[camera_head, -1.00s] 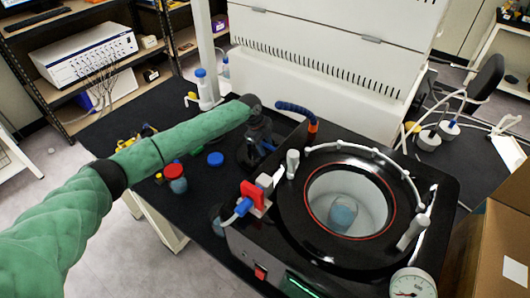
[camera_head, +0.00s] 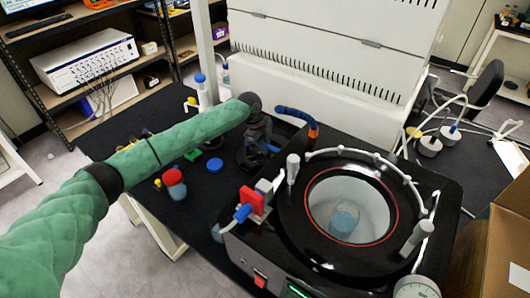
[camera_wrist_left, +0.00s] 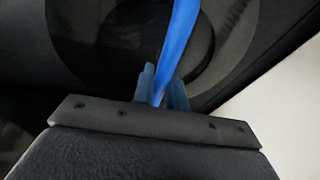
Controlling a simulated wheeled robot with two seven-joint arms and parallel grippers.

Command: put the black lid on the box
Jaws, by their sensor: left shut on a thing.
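The box is a black freeze dryer (camera_head: 262,240) with a round, red-rimmed opening at its top. A beaker of bluish liquid (camera_head: 343,219) stands inside the open white chamber. My left gripper (camera_head: 268,146) is over the black table, behind and left of the box. The left wrist view shows its fingers (camera_wrist_left: 162,88) shut on a blue strap-like handle (camera_wrist_left: 181,30). Behind the handle is a dark round disc, the black lid (camera_wrist_left: 90,45). In the head view the lid (camera_head: 246,160) is partly hidden by the wrist and hard to outline. My right gripper is not in view.
A red and blue valve (camera_head: 248,200) and white posts stand around the opening. A red-capped jar (camera_head: 174,184) and a blue cap (camera_head: 215,165) are on the table. A white cabinet (camera_head: 310,60) rises behind; a cardboard box (camera_head: 498,245) is at right.

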